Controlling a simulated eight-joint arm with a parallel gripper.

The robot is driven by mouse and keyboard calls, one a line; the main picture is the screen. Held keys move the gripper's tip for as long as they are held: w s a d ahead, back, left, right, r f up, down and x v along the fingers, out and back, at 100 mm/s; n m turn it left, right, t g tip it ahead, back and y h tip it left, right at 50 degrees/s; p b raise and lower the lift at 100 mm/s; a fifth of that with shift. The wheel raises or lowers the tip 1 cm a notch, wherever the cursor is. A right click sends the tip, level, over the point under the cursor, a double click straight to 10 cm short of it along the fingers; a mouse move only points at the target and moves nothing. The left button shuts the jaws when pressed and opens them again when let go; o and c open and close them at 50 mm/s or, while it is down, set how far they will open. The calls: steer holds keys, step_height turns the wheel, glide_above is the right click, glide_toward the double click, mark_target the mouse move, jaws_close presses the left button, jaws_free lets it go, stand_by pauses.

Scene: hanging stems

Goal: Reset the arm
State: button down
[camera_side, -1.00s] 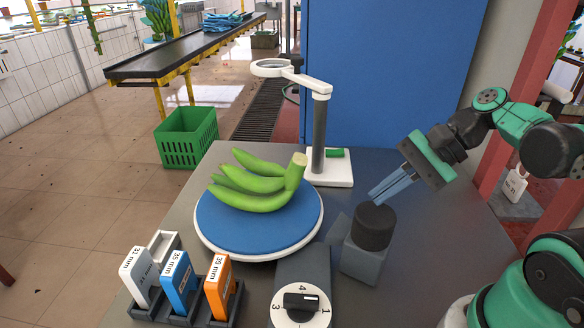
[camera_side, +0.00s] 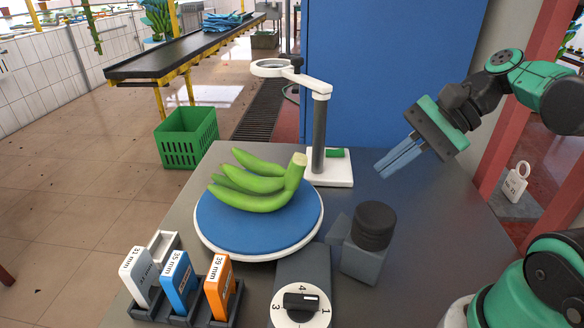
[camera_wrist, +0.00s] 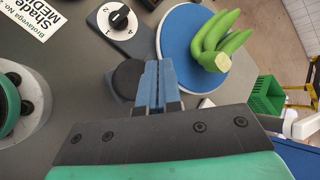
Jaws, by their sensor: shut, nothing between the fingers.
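My gripper (camera_side: 379,173) is shut and empty, its blue fingers together. In the side view it hangs in the air above the right part of the table, up and to the right of the black round-topped block (camera_side: 373,226). It also shows in the wrist view (camera_wrist: 159,64), with its tips pointing between the dial and the blue round plate. A bunch of green bananas (camera_side: 255,182) lies on the blue round plate (camera_side: 222,232), left of my gripper and apart from it.
A white stand with a ring arm (camera_side: 319,135) rises behind the plate. A rack (camera_side: 180,315) of white, blue and orange gauges stands at front left. A dial (camera_side: 301,303) sits at the front. A green crate (camera_side: 187,137) is on the floor.

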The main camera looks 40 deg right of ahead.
steer(key=f+n+h, duration=0.1)
steer(key=n, duration=0.1)
steer(key=w+f+n+h, duration=0.1)
steer(key=f+n+h, duration=0.2)
steer(key=n, duration=0.2)
steer(key=shift+w+d+f+h, duration=0.1)
steer(key=shift+w+f+h, duration=0.2)
steer(key=n, duration=0.2)
steer(key=w+n+h, duration=0.1)
steer(key=w+n+t+h, duration=0.1)
steer(key=n, duration=0.1)
steer(key=shift+f+n, duration=0.3)
steer(key=shift+f, duration=0.05)
steer(key=n, duration=0.1)
steer(key=w+n+t+h, duration=0.1)
steer(key=n, duration=0.1)
steer(key=shift+w+r, duration=0.1)
steer(key=shift+r, duration=0.1)
